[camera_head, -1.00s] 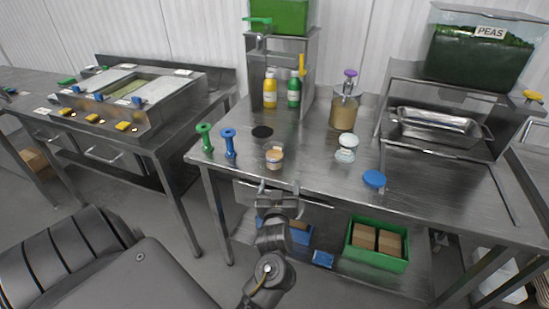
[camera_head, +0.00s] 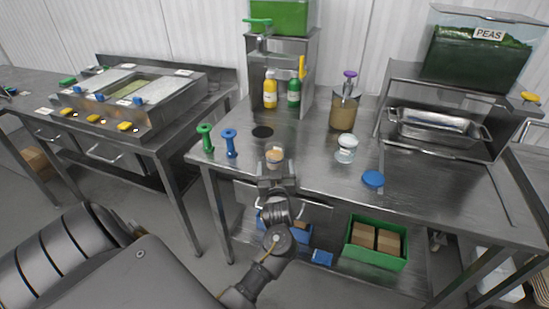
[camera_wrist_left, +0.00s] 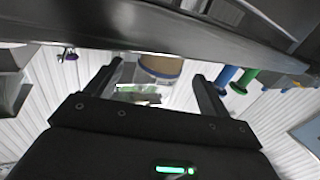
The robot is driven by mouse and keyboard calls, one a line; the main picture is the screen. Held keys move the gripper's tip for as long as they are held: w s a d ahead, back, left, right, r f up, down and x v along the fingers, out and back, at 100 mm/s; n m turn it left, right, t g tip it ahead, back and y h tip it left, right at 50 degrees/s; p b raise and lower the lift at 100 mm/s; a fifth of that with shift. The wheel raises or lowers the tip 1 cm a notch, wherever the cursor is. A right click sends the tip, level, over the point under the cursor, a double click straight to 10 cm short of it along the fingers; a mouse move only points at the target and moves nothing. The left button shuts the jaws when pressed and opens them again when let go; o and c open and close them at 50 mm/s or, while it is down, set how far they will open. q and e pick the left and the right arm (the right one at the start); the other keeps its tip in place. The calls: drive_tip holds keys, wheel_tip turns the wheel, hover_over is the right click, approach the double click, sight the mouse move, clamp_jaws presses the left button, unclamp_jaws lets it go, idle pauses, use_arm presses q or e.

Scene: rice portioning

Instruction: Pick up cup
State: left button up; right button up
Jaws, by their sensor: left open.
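A small clear cup with tan contents (camera_head: 275,155) stands upright near the front edge of the steel table (camera_head: 315,170). In the left wrist view, which is upside down, the cup (camera_wrist_left: 161,66) shows between and beyond the finger tips. My left gripper (camera_head: 276,168) is open at the table's front edge, right in front of the cup. Its two fingers (camera_wrist_left: 156,70) point at the cup, one toward each side, and I see no grip on it. The gripper hides the lower part of the cup in the head view. My right gripper is in neither view.
A blue handled tool (camera_head: 229,143) and a green one (camera_head: 205,138) stand left of the cup. A white-lidded jar (camera_head: 346,148) and a blue disc (camera_head: 373,179) are to the right. Behind stand yellow (camera_head: 270,92) and green (camera_head: 293,90) bottles and a beige container (camera_head: 343,112).

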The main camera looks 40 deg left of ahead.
sight(275, 162)
use_arm(q)
drive_tip(key=p+x, duration=0.1)
drive_tip(key=x, duration=0.4)
drive_tip(key=shift+s, duration=0.1)
drive_tip(key=shift+r, duration=0.1)
drive_tip(key=c, duration=1.2)
